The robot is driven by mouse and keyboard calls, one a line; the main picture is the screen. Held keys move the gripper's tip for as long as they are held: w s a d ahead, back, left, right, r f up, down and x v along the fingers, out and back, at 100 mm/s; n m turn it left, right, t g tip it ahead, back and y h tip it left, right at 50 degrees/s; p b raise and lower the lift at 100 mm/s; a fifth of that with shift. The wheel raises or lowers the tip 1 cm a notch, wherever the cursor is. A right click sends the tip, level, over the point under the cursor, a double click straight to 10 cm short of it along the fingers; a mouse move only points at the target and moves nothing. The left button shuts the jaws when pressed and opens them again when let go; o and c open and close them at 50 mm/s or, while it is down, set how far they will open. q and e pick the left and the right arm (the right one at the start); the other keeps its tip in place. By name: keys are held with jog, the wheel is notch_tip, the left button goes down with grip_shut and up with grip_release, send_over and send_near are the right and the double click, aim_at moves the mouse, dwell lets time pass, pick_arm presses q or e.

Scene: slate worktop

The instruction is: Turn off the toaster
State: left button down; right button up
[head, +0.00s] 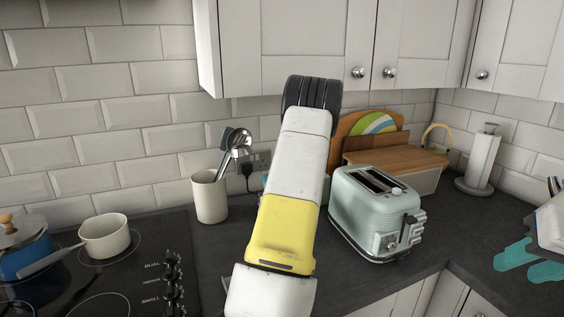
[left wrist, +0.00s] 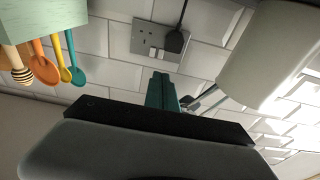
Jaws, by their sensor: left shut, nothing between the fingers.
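The pale mint toaster (head: 362,213) stands on the dark worktop, right of centre in the head view. Its two top slots look dark, and no bread shows. A round knob (head: 391,243) and ridged trim are on its front right end; the lever's position is unclear. My left arm rises up the middle of the head view, left of the toaster and apart from it; its fingers are not clear there. In the left wrist view my left gripper (left wrist: 165,112) is shut and empty, facing the tiled wall. The toaster is not in that view.
A cream utensil pot (head: 211,197) stands left of my arm. The hob (head: 150,285) carries pans. A wooden-lidded bin (head: 424,178) and paper roll (head: 477,160) stand behind and right of the toaster. A wall socket (left wrist: 161,40) and green utensil holder (left wrist: 42,18) show upside down in the wrist view.

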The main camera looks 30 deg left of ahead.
aim_at(252, 157)
pick_arm(q)
jog(key=x, duration=1.4)
